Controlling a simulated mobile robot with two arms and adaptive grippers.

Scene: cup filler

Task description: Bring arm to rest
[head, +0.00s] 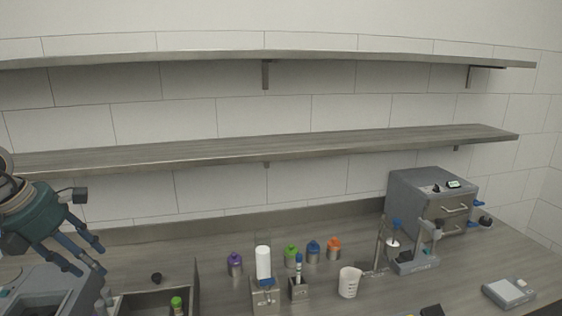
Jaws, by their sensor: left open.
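My left gripper (97,256) is at the left side of the head view, above the grey sink-like unit on the counter. Its dark fingers are spread open and point down to the right, with nothing seen between them. My right gripper is not in view.
Bottles with purple (235,264), green (292,255), blue (313,251) and orange (334,248) tops stand mid-counter. A white beaker (349,282) and grey oven (430,204) are to the right. An open box (153,304) sits near the gripper. Two bare shelves (270,146) cross the wall.

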